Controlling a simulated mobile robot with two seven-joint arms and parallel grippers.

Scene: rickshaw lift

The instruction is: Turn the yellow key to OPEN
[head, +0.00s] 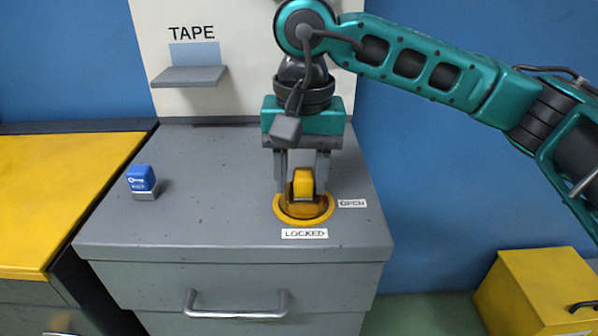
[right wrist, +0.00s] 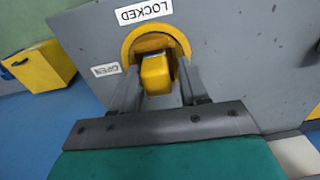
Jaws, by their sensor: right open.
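The yellow key (head: 303,181) stands up from a round yellow lock plate (head: 281,211) on the grey cabinet top. The label LOCKED (head: 304,234) is at the plate's front and the label OPEN (head: 352,203) at its right. My right gripper (head: 302,189) points down and is open, with one finger on each side of the key. In the right wrist view the key (right wrist: 156,74) lies between the two fingers (right wrist: 158,85); I cannot tell whether they touch it. I cannot tell which label the key faces. My left gripper is not in view.
Behind are a small TAPE shelf (head: 189,76) and a white panel. A drawer handle (head: 236,313) sticks out in front. A yellow box (head: 535,295) is at lower right.

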